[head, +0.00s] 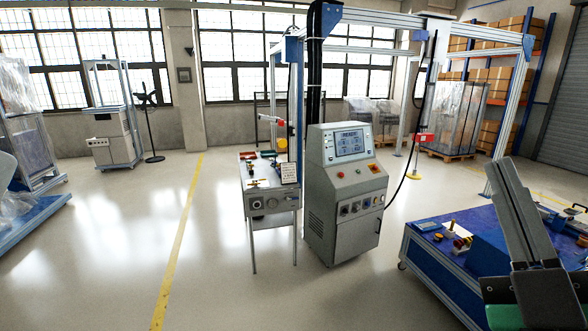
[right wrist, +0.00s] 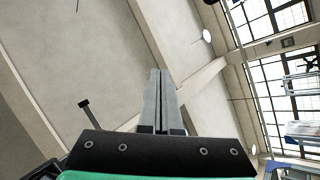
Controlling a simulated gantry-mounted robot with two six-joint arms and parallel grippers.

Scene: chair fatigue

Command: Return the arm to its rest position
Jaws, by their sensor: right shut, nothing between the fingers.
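My right gripper (head: 512,200) stands at the right of the head view, its long grey fingers pointing up and closed together. In the right wrist view the gripper (right wrist: 160,75) shows its two fingers side by side with nothing between them. My left gripper is in neither view.
A grey control cabinet (head: 347,190) with a lit screen stands in the middle. A small test table (head: 268,205) stands left of it. A blue-topped bench (head: 424,228) lies behind my right gripper. An aluminium frame (head: 400,20) spans above.

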